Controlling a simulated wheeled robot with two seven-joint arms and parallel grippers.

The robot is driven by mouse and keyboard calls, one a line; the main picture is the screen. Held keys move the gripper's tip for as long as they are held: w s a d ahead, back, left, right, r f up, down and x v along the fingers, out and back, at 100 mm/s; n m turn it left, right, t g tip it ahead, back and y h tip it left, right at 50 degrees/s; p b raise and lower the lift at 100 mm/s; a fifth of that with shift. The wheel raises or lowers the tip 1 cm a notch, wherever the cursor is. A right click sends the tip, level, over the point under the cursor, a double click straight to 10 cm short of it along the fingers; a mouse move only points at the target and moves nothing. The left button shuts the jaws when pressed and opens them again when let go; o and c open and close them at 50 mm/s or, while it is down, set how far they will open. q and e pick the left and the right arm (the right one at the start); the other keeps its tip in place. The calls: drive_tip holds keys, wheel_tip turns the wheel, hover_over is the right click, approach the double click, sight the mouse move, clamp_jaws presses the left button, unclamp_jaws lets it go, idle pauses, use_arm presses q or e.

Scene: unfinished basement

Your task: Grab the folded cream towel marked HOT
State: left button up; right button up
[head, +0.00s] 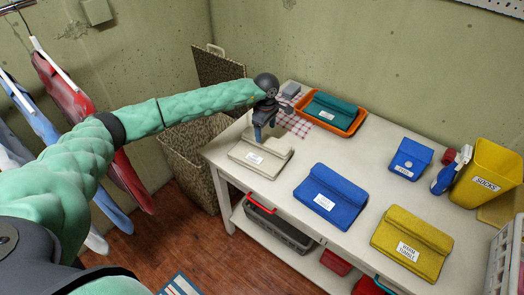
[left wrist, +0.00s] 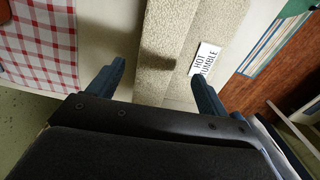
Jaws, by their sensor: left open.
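The folded cream towel (head: 243,154) lies flat on the left end of the white table, with a white label on its front. In the left wrist view the towel (left wrist: 166,35) shows a thick fold, and its label (left wrist: 205,58) reads HOT TUMBLE. My left gripper (head: 258,134) is over the towel's back part, pointing down. In the left wrist view my left gripper (left wrist: 160,80) is open, one finger beside the towel's edge and the other over the towel near the label. Whether they touch it cannot be told. My right gripper is not in view.
A wicker basket (head: 190,160) stands left.

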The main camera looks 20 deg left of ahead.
sight(266, 138)
use_arm(q)
drive_tip(key=shift+w+f, duration=0.2)
drive_tip(key=shift+f, duration=2.15)
drive_tip(key=c, duration=1.2)
